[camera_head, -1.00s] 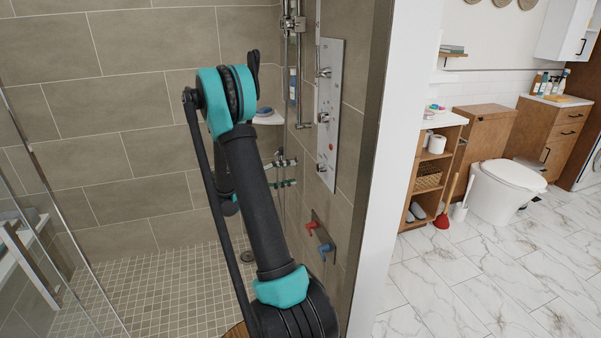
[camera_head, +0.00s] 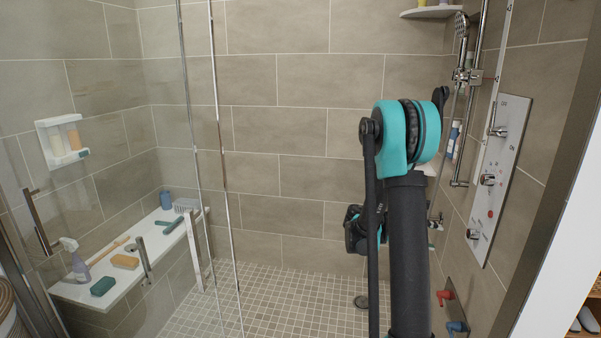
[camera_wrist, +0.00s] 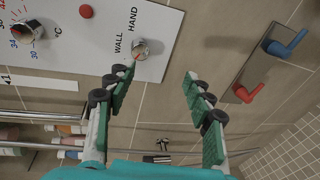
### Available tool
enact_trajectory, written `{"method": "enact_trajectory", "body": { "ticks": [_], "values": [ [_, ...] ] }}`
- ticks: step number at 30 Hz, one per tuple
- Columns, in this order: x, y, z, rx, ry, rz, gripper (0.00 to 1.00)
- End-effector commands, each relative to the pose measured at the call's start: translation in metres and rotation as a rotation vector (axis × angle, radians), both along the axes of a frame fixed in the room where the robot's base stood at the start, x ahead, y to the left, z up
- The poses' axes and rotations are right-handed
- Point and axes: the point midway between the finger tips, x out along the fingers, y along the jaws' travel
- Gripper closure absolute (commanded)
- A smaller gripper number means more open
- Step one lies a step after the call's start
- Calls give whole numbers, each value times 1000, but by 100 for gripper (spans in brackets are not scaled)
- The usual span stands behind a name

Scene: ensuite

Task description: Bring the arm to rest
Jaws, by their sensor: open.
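My arm (camera_head: 408,250) stands up in the right half of the head view, bent at its teal elbow, inside the shower opening. The gripper is mostly hidden behind the arm there. In the wrist view my gripper (camera_wrist: 160,76) is open, its two green-padded fingers spread with nothing between them. The white shower panel (camera_wrist: 85,45) with its "WALL/HAND" knob (camera_wrist: 146,49) lies beyond the left fingertip. A plate with a red lever (camera_wrist: 246,94) and a blue lever (camera_wrist: 286,44) lies beyond the right finger. I see no contact with either.
Glass shower panes (camera_head: 205,120) stand left of the arm. A white-topped bench (camera_head: 125,272) with a spray bottle (camera_head: 76,260), sponges and a brush is at the left. The shower panel (camera_head: 499,180) and levers (camera_head: 446,296) are close right of the arm. The tiled shower floor (camera_head: 290,300) is clear.

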Motion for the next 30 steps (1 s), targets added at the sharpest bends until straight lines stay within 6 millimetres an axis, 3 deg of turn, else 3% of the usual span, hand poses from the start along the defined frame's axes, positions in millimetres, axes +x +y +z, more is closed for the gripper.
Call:
{"method": "enact_trajectory", "body": {
  "ticks": [5,11,21,30],
  "values": [
    [-30,19,-13,229,-35,84,47],
    [-65,57,-35,486,-94,170,47],
    [-131,148,-73,917,-244,286,47],
    [-181,229,-94,1239,-398,341,47]
  ]
}}
